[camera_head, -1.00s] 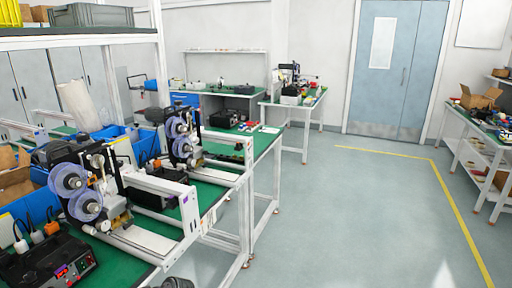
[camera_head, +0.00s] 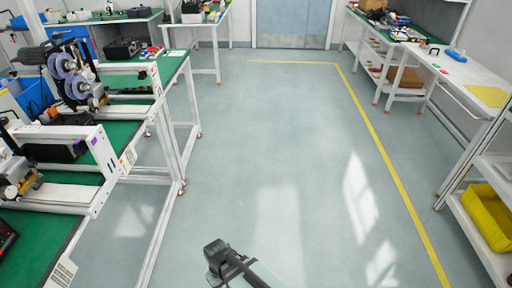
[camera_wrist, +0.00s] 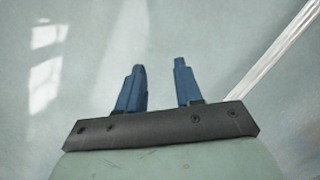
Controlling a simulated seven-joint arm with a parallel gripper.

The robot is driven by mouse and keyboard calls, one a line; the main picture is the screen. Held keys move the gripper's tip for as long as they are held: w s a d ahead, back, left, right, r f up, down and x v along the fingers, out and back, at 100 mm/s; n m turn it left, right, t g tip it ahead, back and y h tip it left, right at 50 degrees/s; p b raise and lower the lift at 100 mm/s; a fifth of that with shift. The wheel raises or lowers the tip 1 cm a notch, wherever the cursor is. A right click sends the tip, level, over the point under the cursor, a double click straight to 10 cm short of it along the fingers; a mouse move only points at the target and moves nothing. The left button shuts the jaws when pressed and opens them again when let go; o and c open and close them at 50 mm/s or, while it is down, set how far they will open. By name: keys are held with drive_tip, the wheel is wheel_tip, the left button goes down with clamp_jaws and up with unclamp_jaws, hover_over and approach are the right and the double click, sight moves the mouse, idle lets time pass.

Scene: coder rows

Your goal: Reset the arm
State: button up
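My gripper shows in the wrist view (camera_wrist: 160,85), with two blue fingers standing apart and nothing between them. Grey floor with light patches lies beyond the fingertips. In the head view, a dark part of my own arm (camera_head: 232,264) shows at the bottom, over the open floor. The fingertips cannot be made out in the head view.
A green-topped bench (camera_head: 130,110) with coder machines (camera_head: 75,80) stands on the left. White tables (camera_head: 462,72) and a shelf with a yellow bin (camera_head: 488,215) line the right. The floor (camera_head: 260,150) between is clear, crossed by a yellow line (camera_head: 385,150).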

drive_tip(key=s+d+f+m+g, duration=0.1)
drive_tip(key=s+d+f, duration=0.3)
drive_tip(key=d, duration=0.6)
drive_tip(key=s+d+f+m+g, duration=0.2)
drive_tip(key=s+d+f+m, duration=0.2)
drive_tip(key=d, duration=0.5)
drive_tip(key=s+d+f+m+g, duration=0.2)
drive_tip(key=s+d+f+m, duration=0.1)
drive_tip(key=d, duration=0.7)
drive_tip(key=shift+s+d+f+y, duration=0.3)
drive_tip(key=shift+s+f+y, duration=0.1)
drive_tip(key=shift+s+f, duration=0.15)
